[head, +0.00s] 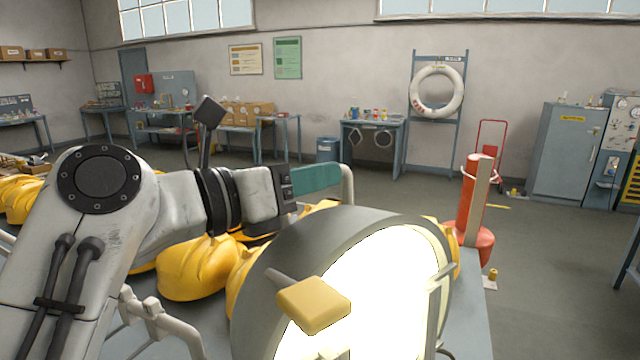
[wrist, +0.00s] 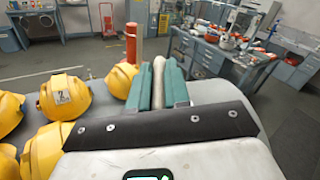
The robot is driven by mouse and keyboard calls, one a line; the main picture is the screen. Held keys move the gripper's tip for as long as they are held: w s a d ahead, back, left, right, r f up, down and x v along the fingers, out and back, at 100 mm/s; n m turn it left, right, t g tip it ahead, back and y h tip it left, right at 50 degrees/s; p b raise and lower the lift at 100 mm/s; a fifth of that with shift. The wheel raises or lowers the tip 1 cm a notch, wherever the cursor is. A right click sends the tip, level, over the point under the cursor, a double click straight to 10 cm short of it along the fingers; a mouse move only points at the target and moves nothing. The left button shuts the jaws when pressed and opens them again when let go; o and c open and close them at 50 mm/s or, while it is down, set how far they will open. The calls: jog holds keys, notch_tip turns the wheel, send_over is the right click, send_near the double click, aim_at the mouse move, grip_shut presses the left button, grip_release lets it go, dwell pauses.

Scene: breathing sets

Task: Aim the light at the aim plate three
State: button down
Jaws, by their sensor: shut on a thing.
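The light is a large grey round lamp (head: 290,265) with a glowing white face, standing on a grey table in front of me. A pale tubular handle (head: 347,182) rises at its back; it also shows in the wrist view (wrist: 158,82). My gripper (head: 320,177) has teal fingers shut on this handle, one on each side in the wrist view (wrist: 157,75). A yellow block (head: 313,304) sits on an arm in front of the lamp face. The lamp face points towards the lower right. I cannot make out an aim plate three in either view.
Yellow helmets (head: 195,268) crowd the table (head: 470,315) behind and left of the lamp, close to my arm. A red cylinder (head: 470,200) stands beyond it. A workbench (head: 372,135) and a grey cabinet (head: 566,150) line the wall. The floor between is largely clear.

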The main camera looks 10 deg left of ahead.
jog(key=shift+w+a+f+n+b, duration=0.3)
jog(key=shift+w+a+n, duration=0.2)
jog(key=shift+w+a, duration=0.1)
jog(key=c, duration=1.1)
grip_release()
jog(key=b+v, duration=0.3)
jog(key=v, duration=0.7)
jog(key=shift+s+a, duration=0.25)
jog(key=shift+s, duration=0.05)
